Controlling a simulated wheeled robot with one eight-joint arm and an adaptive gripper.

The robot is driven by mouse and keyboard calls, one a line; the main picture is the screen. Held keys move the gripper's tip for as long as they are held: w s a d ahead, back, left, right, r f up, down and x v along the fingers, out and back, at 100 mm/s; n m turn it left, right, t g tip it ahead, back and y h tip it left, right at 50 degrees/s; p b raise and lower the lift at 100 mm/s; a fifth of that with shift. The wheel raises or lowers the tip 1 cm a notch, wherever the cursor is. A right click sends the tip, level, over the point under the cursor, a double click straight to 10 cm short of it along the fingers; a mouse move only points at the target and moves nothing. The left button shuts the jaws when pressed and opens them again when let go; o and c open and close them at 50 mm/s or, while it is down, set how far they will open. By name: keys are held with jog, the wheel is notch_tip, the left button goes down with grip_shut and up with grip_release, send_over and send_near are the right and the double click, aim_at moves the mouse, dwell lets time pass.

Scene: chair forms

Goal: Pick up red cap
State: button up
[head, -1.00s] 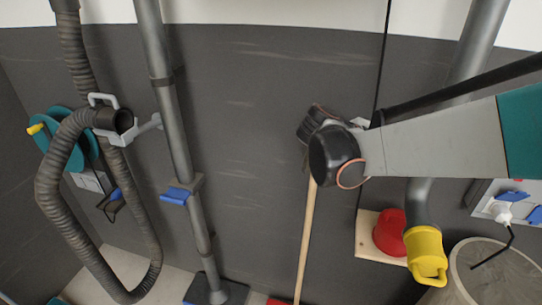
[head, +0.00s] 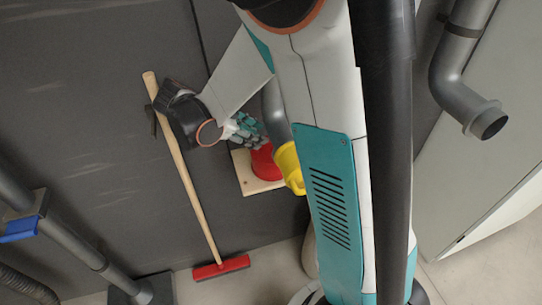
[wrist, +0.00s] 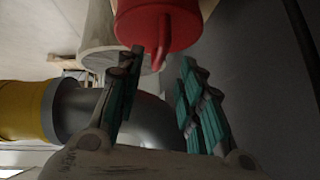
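The red cap (head: 265,163) sits on a light wooden board low on the dark wall in the head view, partly hidden behind my gripper and a yellow cap. In the wrist view the red cap (wrist: 158,22) is at the top centre, with a loop handle hanging down from it. My gripper (head: 250,130) is just above and left of the red cap in the head view. In the wrist view my gripper (wrist: 157,72) has its teal fingers spread apart, with the red handle at the gap between the tips. I cannot tell if they touch it.
The yellow cap (head: 288,167) on a grey pipe (head: 274,112) is right beside the red cap. A red broom (head: 221,267) with a wooden handle leans on the wall to the left. The wooden board (head: 251,183) backs the red cap. A grey pipe with an open end (head: 487,122) is at the right.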

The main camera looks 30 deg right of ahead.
jog(key=shift+b+x, duration=0.9)
jog(key=shift+x, duration=1.9)
grip_shut()
